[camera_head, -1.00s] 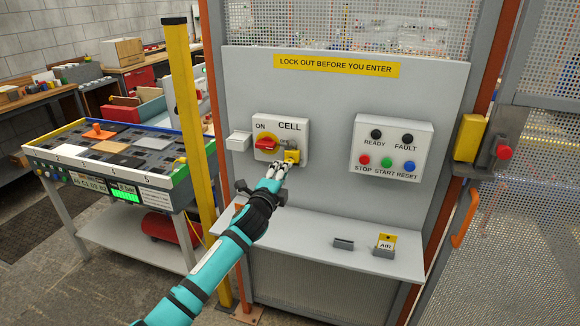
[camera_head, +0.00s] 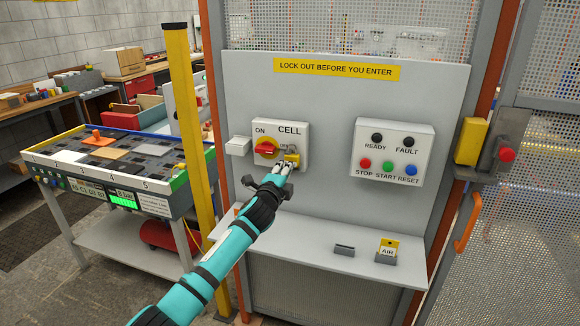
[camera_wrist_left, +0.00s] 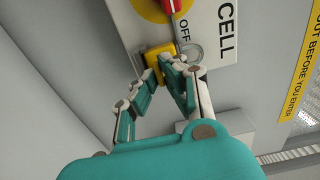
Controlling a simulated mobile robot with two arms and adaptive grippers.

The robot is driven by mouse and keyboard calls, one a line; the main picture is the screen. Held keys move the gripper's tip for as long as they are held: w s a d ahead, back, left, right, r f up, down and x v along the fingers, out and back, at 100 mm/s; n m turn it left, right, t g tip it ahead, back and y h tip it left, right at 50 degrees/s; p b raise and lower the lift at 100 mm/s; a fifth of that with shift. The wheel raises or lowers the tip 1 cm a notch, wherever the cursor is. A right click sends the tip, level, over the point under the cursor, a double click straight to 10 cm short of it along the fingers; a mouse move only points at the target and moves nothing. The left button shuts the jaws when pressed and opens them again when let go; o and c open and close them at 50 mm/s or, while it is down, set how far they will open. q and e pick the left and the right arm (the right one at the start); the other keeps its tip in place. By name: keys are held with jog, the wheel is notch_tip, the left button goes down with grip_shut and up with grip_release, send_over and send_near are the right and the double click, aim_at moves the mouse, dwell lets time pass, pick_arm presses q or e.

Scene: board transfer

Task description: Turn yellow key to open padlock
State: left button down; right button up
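A yellow padlock (camera_head: 292,160) hangs at the lower right of the red and yellow rotary switch (camera_head: 266,149) on the CELL box. In the left wrist view the padlock (camera_wrist_left: 160,52) sits just beyond my fingertips, with its grey shackle (camera_wrist_left: 191,52) beside the OFF label. My left gripper (camera_head: 284,168) reaches up to the padlock from below. In the left wrist view the fingertips (camera_wrist_left: 160,70) are close together at the padlock's lower side, with a small gap. I cannot make out the yellow key; the fingers may hide it. My right gripper is not in view.
A button box (camera_head: 395,152) is mounted to the right on the grey panel. A shelf (camera_head: 310,240) below holds a yellow AIR tag (camera_head: 389,246) and a small dark holder (camera_head: 344,249). A yellow post (camera_head: 187,130) and a sorting table (camera_head: 100,160) stand to the left.

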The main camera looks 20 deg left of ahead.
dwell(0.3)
pick_arm(q)
jog(key=shift+m+p, duration=0.55)
jog(key=shift+m, duration=1.35)
jog(key=shift+m+p, duration=0.6)
jog(key=shift+m, duration=1.3)
